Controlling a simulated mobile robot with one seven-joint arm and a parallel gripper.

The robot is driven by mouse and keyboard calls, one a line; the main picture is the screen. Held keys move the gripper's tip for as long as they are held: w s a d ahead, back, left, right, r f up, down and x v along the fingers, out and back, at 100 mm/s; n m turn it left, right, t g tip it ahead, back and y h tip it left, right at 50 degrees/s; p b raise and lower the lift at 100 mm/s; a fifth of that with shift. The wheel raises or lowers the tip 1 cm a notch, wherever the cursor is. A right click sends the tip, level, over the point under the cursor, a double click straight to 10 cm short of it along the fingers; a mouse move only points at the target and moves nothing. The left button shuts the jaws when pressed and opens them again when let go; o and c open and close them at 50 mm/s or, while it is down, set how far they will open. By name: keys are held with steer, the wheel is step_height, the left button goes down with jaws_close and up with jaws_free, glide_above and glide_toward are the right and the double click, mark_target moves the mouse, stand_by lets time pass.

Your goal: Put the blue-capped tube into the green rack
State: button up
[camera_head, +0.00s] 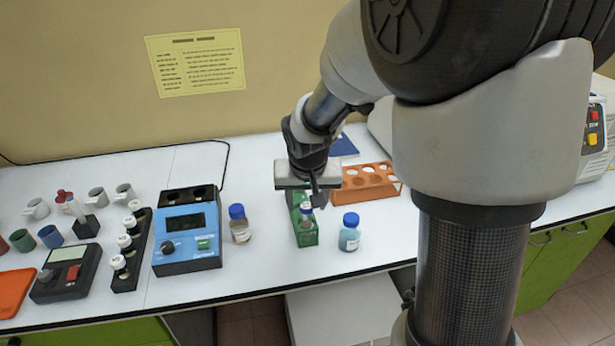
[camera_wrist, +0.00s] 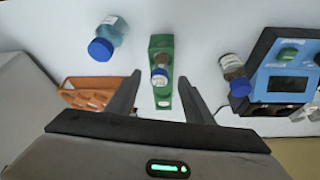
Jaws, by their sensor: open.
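The green rack (camera_head: 304,239) stands on the white bench between two blue-capped bottles; it also shows in the wrist view (camera_wrist: 161,45). A small tube (camera_wrist: 160,74) with a pale, bluish-edged cap stands in the rack, seen from above. In the head view the tube (camera_head: 306,219) is partly hidden by my gripper. My gripper (camera_head: 314,197) is directly over the rack. In the wrist view its fingers (camera_wrist: 160,86) are spread wide, one on each side of the rack and tube, with a gap to both. I cannot tell how deep the tube sits.
A blue-capped bottle with brownish contents (camera_head: 240,231) stands left of the rack. A blue-capped bottle with bluish liquid (camera_head: 349,238) stands close on its right. An orange rack (camera_head: 369,184) is behind to the right. A blue instrument (camera_head: 187,242) is farther left.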

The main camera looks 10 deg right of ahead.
steer(key=s+d+f+p+v, duration=0.1)
steer(key=s+p+v, duration=0.1)
steer(key=v, duration=0.9)
steer(key=s+d+p+v, duration=0.1)
steer(key=s+p+v, duration=0.15)
steer(key=v, duration=0.85)
steer(key=s+r+n+t+p, duration=0.1)
steer(key=s+r+n+p, duration=0.1)
steer(key=s, duration=0.7)
steer(key=shift+s+r+y+p, duration=0.35)
steer(key=shift+r+y+p, duration=0.05)
steer(key=shift+r+p, duration=0.35)
steer(key=c, duration=0.4)
steer(key=shift+d, duration=0.1)
